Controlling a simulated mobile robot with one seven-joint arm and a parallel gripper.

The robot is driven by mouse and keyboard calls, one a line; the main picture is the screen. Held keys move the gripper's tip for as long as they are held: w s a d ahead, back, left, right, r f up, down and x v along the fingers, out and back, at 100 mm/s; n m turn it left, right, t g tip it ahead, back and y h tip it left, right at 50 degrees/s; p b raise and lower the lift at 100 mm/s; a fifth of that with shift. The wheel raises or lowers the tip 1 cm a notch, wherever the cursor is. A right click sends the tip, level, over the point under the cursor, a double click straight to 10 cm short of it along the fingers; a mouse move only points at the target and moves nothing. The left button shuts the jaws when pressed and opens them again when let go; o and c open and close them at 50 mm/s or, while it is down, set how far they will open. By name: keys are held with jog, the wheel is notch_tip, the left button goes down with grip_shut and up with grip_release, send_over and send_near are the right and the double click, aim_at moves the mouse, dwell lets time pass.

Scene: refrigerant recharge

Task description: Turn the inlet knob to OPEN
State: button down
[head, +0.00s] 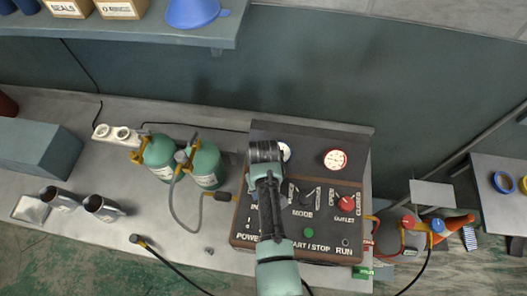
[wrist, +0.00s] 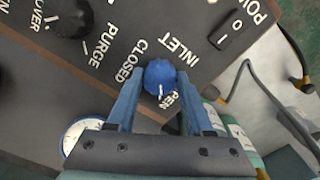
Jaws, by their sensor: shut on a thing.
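The blue inlet knob (wrist: 160,77) sits on the dark control panel between the words CLOSED and OPEN, below the label INLET in the wrist view. My gripper (wrist: 158,92) is shut on the knob, with one finger on each side of it. A white pointer line on the knob faces toward the OPEN lettering, which is partly covered. In the head view my gripper (head: 265,160) reaches over the left part of the recharge machine (head: 325,160) and hides the inlet knob.
A red outlet knob (head: 346,203) and a red gauge (head: 335,159) are on the panel's right. A dark mode knob (wrist: 72,18) is near the inlet knob. Green cylinders (head: 205,165) with a hose stand left of the machine. A shelf (head: 130,30) overhangs the back left.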

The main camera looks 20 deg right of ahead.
jog(key=shift+n, duration=0.3)
jog(key=shift+c, duration=1.4)
grip_release()
notch_tip(320, 180, up, 13)
jog(key=b, duration=0.2)
